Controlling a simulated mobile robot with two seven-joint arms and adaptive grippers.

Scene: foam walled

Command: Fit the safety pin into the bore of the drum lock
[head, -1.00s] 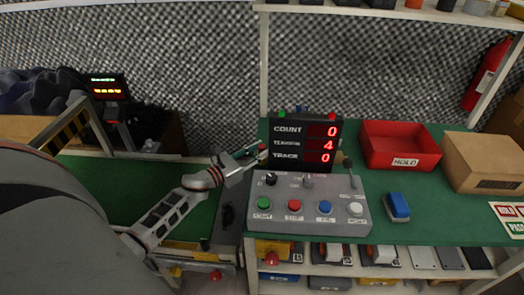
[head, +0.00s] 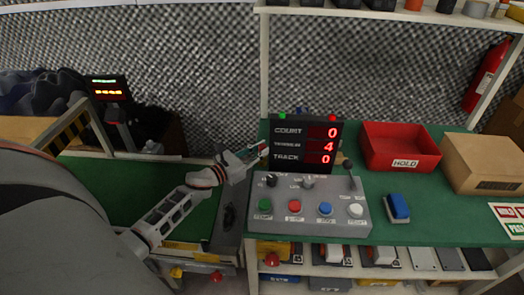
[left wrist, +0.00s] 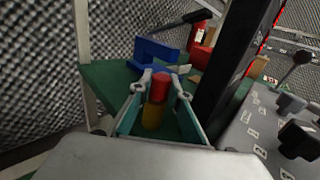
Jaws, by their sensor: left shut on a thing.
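My left gripper (head: 262,150) is at the back of the green table, left of the display and behind the control box. In the left wrist view its two fingers (left wrist: 161,88) with teal pads are shut on a red and yellow piece, which I take to be the safety pin (left wrist: 159,92). The pin's red end points away from the wrist. Beyond the fingertips stands a blue block (left wrist: 153,52) with a dark bar; I cannot tell whether it is the drum lock. No bore is discernible. The pin is too small to make out in the head view. My right gripper is not in view.
The grey control box (head: 310,205) with buttons and a lever stands just right of the gripper. The black display (head: 305,143) rises close to the fingers. A red bin (head: 400,148), a cardboard box (head: 483,162) and a blue-topped block (head: 397,207) lie further right.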

